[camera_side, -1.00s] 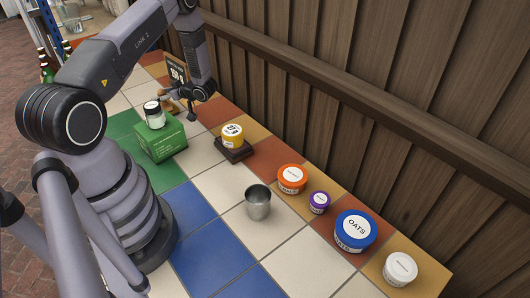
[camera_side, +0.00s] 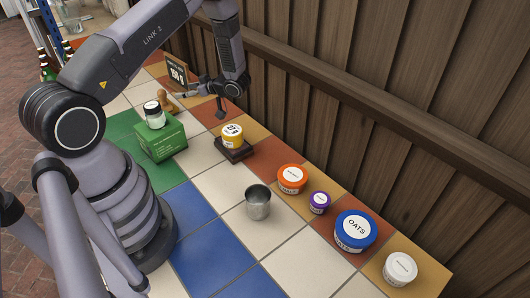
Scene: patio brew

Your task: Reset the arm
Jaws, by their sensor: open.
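My gripper (camera_side: 203,108) is open and empty, above the tiled counter near the wooden wall. It hangs behind and to the right of the green box, close to the yellow tub. A small jar with a dark lid (camera_side: 152,108) stands on the green box (camera_side: 160,141). The yellow tub (camera_side: 232,137) sits on a dark wooden block (camera_side: 234,153).
A metal cup (camera_side: 258,203) stands mid-counter. An orange tub (camera_side: 292,179), a purple tub (camera_side: 319,202), a blue-lidded oats tub (camera_side: 355,231) and a white tub (camera_side: 399,269) line the wall side. A small dark sign (camera_side: 177,73) stands behind. Blue tiles in front are clear.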

